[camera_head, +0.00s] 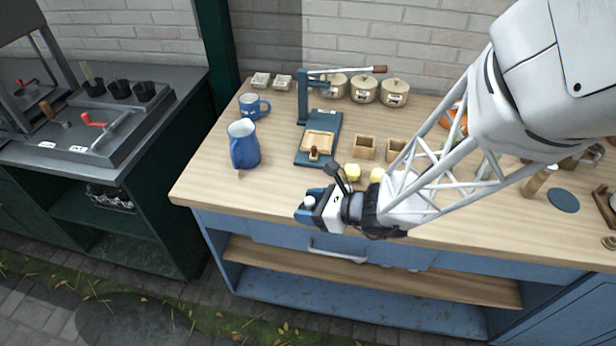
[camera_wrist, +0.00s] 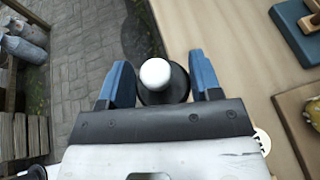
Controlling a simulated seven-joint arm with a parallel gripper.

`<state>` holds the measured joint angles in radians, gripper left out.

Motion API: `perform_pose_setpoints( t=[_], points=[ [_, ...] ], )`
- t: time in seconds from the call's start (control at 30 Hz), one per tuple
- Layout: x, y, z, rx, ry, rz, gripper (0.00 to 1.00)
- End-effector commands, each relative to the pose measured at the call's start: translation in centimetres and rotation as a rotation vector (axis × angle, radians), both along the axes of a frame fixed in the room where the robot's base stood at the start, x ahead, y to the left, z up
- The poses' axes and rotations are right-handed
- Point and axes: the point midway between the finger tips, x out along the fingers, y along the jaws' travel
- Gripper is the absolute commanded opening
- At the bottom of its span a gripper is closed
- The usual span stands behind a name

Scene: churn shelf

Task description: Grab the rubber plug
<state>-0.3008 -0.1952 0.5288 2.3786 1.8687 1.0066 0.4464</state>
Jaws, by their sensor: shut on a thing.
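The rubber plug, a dark round body with a white knob, shows between the blue fingers in the wrist view (camera_wrist: 157,74). In the head view only its white top (camera_head: 309,201) shows at the end of the arm. My gripper (camera_head: 307,207) is shut on the plug, with one blue finger on each side of it. The gripper also shows in the wrist view (camera_wrist: 160,64). It is at the front edge of the wooden worktop, in front of the press. The plug's underside is hidden.
A blue jug (camera_head: 243,147) and blue mug (camera_head: 251,107) stand to the left. Behind are a blue press (camera_head: 304,98), lidded pots (camera_head: 364,90) and a wooden box (camera_head: 363,148). Worktop left of the gripper is clear.

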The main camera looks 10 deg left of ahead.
Motion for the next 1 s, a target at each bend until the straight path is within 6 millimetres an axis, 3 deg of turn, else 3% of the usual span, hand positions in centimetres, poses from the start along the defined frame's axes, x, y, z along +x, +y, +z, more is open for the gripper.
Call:
perform_pose_setpoints(
  t=[0.3,1.0],
  points=[
    [-1.9,-1.2,0.3,0.0,-0.001,0.0,0.35],
    [-2.1,-1.4,0.3,0.0,-0.001,0.0,0.35]
  ],
)
